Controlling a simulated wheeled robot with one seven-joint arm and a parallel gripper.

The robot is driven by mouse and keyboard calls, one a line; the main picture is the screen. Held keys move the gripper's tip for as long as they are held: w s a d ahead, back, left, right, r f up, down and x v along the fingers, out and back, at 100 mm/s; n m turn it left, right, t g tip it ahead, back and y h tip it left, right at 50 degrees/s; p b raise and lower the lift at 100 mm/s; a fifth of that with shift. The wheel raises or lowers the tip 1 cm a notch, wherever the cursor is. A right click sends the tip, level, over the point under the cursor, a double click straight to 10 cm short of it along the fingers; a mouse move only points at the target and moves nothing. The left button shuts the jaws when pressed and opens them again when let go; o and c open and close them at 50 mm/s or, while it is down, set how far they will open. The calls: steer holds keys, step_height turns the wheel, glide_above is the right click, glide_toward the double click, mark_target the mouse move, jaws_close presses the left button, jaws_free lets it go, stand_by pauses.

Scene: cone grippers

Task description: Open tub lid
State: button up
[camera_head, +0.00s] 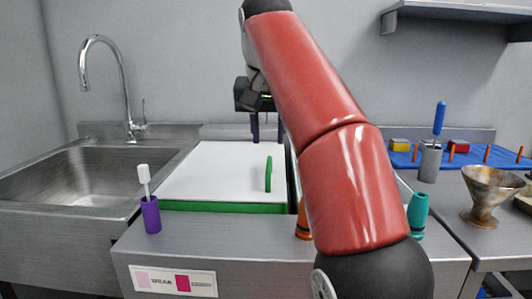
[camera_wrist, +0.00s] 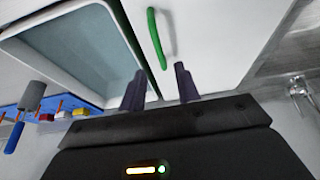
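The tub's white lid (camera_head: 220,172) lies flat on the left of my arm, with a green front edge and an upright green handle (camera_head: 268,174) near its right side. In the wrist view the lid (camera_wrist: 215,35) and curved handle (camera_wrist: 155,38) show beside an uncovered opening of the tub (camera_wrist: 75,50), with a pale blue-grey inside. My arm hides this opening in the head view. My gripper (camera_head: 266,128) is above the far part of the lid, behind the handle. Its purple fingers (camera_wrist: 160,80) are apart and empty; the handle's near end appears between their tips.
A steel sink with a faucet (camera_head: 122,85) is at the left. A purple cup with a white-headed tool (camera_head: 151,214) stands front left. Right of my arm are a teal cone (camera_head: 417,214), a grey cup (camera_head: 430,163), a metal funnel (camera_head: 487,190) and a blue peg board (camera_head: 477,157).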

mark_target(269, 163)
steer(key=shift+x, duration=3)
jaws_close()
